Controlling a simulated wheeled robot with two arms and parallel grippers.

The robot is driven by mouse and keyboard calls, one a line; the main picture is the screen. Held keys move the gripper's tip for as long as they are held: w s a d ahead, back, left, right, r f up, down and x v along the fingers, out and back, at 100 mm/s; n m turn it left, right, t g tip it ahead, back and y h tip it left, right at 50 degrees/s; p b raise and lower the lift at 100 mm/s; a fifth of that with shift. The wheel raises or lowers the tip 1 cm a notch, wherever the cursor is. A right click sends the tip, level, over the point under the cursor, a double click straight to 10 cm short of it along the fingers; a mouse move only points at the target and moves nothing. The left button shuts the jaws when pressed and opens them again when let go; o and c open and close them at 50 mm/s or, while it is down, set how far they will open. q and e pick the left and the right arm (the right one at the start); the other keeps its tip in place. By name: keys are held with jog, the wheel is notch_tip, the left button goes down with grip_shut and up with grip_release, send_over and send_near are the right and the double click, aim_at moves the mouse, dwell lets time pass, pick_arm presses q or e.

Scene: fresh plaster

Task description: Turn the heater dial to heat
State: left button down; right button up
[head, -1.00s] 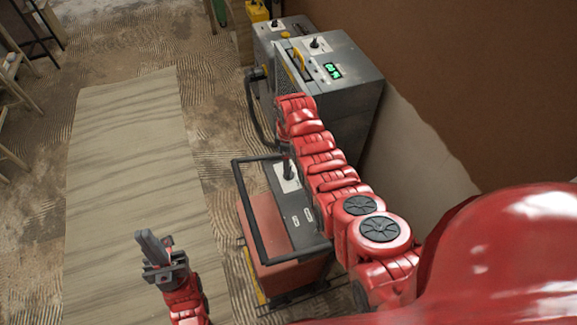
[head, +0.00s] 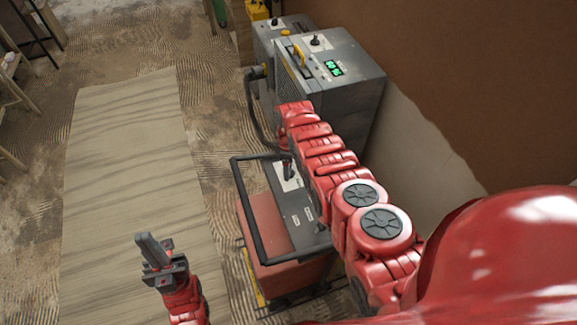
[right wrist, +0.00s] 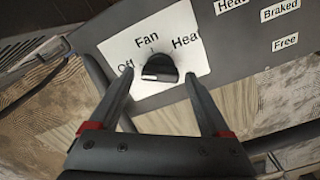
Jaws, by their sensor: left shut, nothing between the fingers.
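In the right wrist view a black dial (right wrist: 160,67) sits on a white plate (right wrist: 185,22) with the words Off, Fan and part of Heat. A white mark shows on the dial's near face; I cannot tell which word it points to. My right gripper (right wrist: 157,76) is open, one finger on each side of the dial, with gaps to both. The red and grey heater (head: 283,222) stands beside my right arm in the head view, its white plate (head: 289,183) partly visible; my right fingers are not clear there. My left gripper (head: 148,250) is shut and empty, over the board.
The heater has a black bar handle (head: 242,200) around its top. A taller grey machine (head: 350,90) with a green display stands behind it, near the brown wall (head: 460,80). A wooden board (head: 130,170) lies flat on the floor at the left.

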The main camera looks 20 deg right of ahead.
jog(key=c, duration=1.2)
jog(key=shift+o, duration=0.2)
